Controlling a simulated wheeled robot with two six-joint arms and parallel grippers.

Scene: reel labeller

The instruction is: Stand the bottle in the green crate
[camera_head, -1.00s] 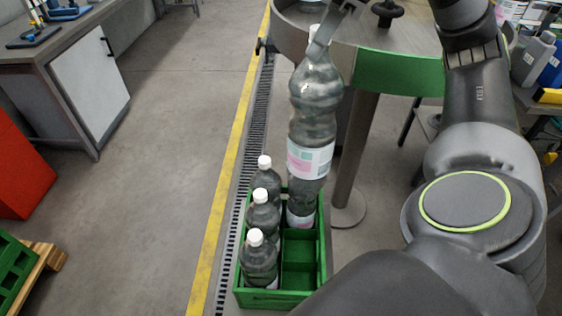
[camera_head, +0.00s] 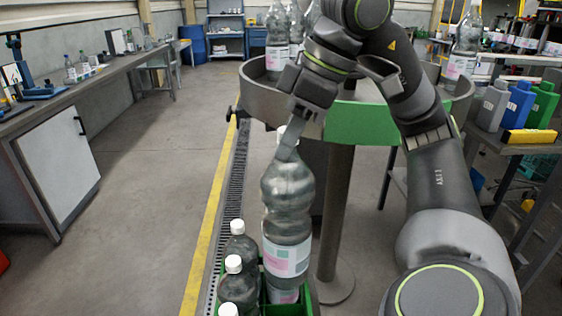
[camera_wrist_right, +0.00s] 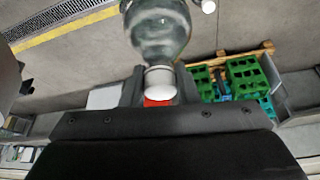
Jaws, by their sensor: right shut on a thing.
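The clear bottle (camera_head: 288,205) with a white and pink label hangs nearly upright at the bottom centre of the head view. My right gripper (camera_head: 287,143) is shut on its neck, just below the white cap. In the right wrist view the bottle (camera_wrist_right: 160,30) and its cap sit between the fingers. The green crate (camera_head: 312,301) is mostly cut off by the lower edge. The bottle's lower end overlaps the crate's right column; I cannot tell whether it touches the crate floor. My left gripper is out of view.
Several capped bottles (camera_head: 238,285) fill the crate's left column. A round table with a green panel (camera_head: 362,124) stands just behind, with bottles on it. A bench (camera_head: 60,110) is at left, and jugs (camera_head: 518,105) are at right.

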